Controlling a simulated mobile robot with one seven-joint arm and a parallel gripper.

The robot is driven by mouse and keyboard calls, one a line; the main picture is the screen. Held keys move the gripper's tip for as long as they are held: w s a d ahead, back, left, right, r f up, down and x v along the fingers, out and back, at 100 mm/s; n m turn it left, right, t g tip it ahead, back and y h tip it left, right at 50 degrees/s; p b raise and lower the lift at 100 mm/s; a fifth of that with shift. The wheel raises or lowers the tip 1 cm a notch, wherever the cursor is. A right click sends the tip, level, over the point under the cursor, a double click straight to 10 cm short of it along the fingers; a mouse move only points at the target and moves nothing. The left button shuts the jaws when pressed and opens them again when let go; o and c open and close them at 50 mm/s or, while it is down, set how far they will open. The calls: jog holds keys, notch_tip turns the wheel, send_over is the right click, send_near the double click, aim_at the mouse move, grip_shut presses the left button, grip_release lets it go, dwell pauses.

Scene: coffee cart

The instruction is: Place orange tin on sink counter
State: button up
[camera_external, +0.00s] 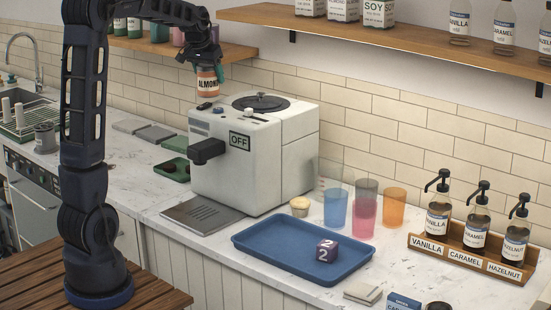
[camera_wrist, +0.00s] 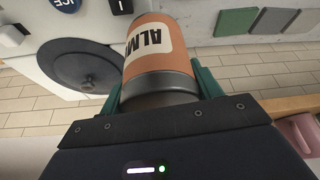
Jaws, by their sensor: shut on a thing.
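The orange tin (camera_external: 207,83) has a white label reading "ALMOND" and is held in the air above the left part of the white coffee machine. In the wrist view the tin (camera_wrist: 148,58) sits between the green fingers of my gripper (camera_wrist: 165,90), which is shut on it. In the external view my gripper (camera_external: 213,66) is partly hidden by my arm. The sink (camera_external: 30,92) with its tap (camera_external: 28,55) is at the far left. The counter around the sink (camera_external: 82,110) is partly hidden behind my arm.
The coffee machine (camera_external: 265,150) stands right below the tin. A wooden shelf (camera_external: 375,35) runs along the wall. A green dish rack (camera_external: 22,127) and grey cup (camera_external: 45,140) are by the sink. A blue tray (camera_external: 270,258) and several coloured cups stand to the right.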

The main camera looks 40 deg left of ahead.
jog(key=s+a+f+n+g+y, duration=0.1)
jog(key=s+a+f+n, duration=0.25)
jog(key=a, duration=0.65)
jog(key=s+a+f+n+y, duration=0.15)
jog(key=s+a+f, duration=0.3)
jog(key=a, duration=0.55)
jog(key=s+a+f+n+g, duration=0.1)
jog(key=s+a+f+n, duration=0.3)
jog(key=a, duration=0.6)
jog(key=shift+m, duration=0.4)
jog(key=shift+s+d+f, duration=0.1)
jog(key=shift+s+f, duration=0.1)
jog(key=shift+f, duration=4.45)
jog(key=shift+s+d+f, duration=0.1)
jog(key=shift+s+f, duration=0.05)
jog(key=shift+f, duration=4.5)
jog(key=shift+f, duration=0.15)
jog(key=o, duration=1.1)
jog(key=shift+o, duration=0.2)
jog(key=v, duration=1.2)
